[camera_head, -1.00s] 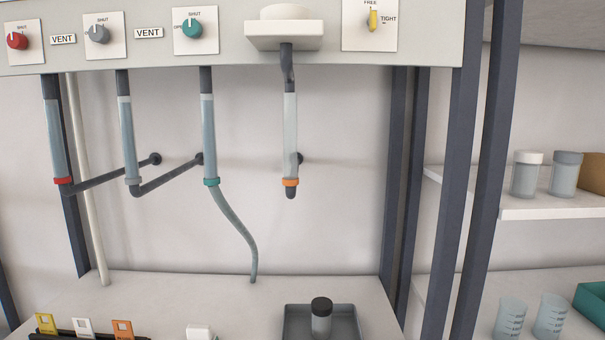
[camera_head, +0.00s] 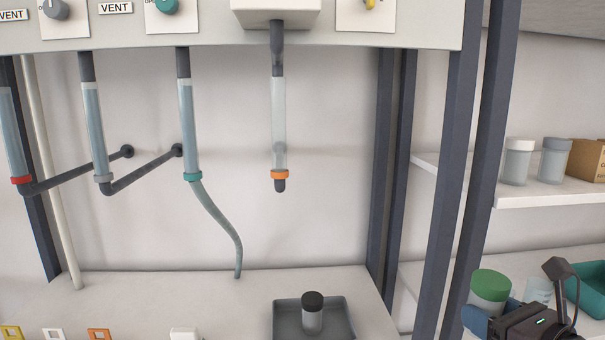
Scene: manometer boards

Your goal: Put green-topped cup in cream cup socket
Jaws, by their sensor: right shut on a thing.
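The green-topped cup (camera_head: 491,284) is at the lower right, its green lid facing up. My right gripper (camera_head: 494,314) is shut on it, and the gripper body and a blue finger part hide the lower cup. The cup looks roughly upright. I cannot tell for sure which thing is the cream cup socket. A cream block (camera_head: 276,14) juts from the panel at the top, above the orange-ringed tube, and a small cream-white piece (camera_head: 185,334) stands at the bottom edge, partly cut off. The held cup is apart from both. My left gripper is not in view.
A grey tray (camera_head: 347,331) holds a black-topped cup (camera_head: 312,311). Dark upright posts (camera_head: 450,170) stand between the bench and the right shelves. Shelf cups (camera_head: 517,163) and a teal bin (camera_head: 589,290) are at right. Glass tubes (camera_head: 187,130) hang over the bench.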

